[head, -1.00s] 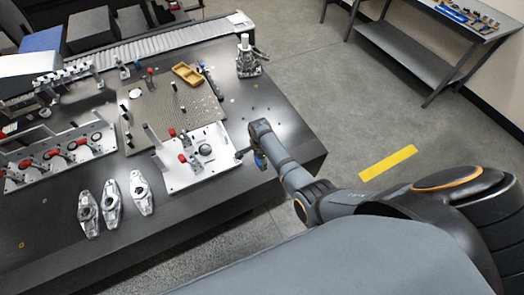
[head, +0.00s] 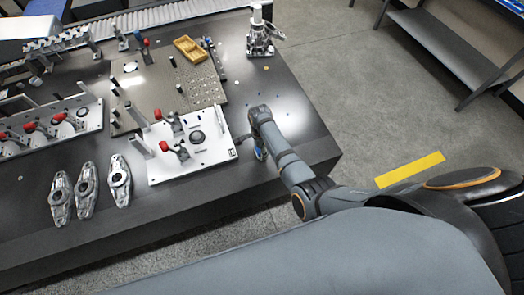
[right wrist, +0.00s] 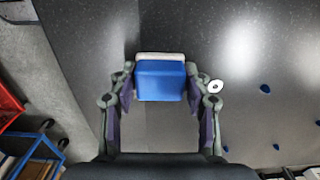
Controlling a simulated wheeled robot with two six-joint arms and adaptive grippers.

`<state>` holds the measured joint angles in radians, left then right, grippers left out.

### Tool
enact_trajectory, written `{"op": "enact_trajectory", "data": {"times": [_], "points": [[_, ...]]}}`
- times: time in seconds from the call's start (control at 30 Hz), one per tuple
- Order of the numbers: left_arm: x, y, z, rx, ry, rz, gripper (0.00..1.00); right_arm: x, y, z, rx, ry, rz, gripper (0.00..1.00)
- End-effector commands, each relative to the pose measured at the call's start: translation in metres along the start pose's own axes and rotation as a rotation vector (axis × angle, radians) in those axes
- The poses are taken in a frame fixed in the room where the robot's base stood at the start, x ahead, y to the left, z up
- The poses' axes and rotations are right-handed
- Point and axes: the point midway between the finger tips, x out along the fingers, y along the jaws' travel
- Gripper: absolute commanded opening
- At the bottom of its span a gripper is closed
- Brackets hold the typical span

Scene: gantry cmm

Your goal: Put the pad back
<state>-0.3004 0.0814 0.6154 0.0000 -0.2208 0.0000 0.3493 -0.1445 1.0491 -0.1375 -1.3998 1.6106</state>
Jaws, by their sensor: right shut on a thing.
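The pad (right wrist: 160,80), a blue block with a pale layer along its far side, sits between the fingers of my right gripper (right wrist: 160,92) in the right wrist view. Both fingers close on its sides. In the head view my right gripper (head: 258,150) points down over the black table, just right of the white fixture plate (head: 160,172). Only a small bit of blue shows there, and I cannot tell its height above the table. My left gripper is not in view.
The fixture plate carries red-handled clamps. A perforated plate (head: 150,88) with a yellow tray (head: 190,49) lies behind it. Three metal castings (head: 119,181) lie at front left. A metal device (head: 260,38) stands at the back right. Small blue spots (right wrist: 265,88) mark the table.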

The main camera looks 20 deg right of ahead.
Motion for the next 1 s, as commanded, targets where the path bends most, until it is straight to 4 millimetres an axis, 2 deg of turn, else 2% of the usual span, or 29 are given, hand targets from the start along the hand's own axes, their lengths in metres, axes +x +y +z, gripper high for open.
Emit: {"op": "enact_trajectory", "data": {"times": [0.1, 0.27, 0.3, 0.43, 0.77, 0.87, 1.0], "points": [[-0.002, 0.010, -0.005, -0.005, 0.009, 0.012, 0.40, -0.001, 0.001, 0.000, -0.001, 0.000, 0.003, 0.14], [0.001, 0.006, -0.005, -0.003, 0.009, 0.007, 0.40, 0.004, 0.001, 0.000, -0.001, 0.000, 0.003, 0.14], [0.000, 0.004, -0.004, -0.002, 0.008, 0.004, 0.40, 0.004, 0.001, 0.000, -0.001, 0.000, 0.003, 0.52], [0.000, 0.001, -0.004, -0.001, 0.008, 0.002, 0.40, 0.003, 0.001, 0.000, -0.001, 0.000, 0.003, 0.70], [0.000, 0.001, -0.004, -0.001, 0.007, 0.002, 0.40, 0.002, 0.001, 0.000, -0.001, 0.000, 0.003, 0.71], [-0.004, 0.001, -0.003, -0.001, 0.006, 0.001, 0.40, -0.003, 0.001, 0.000, -0.001, 0.000, 0.002, 0.71], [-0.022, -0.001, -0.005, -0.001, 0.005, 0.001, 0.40, -0.021, 0.001, 0.000, -0.001, 0.000, 0.002, 0.71]]}}
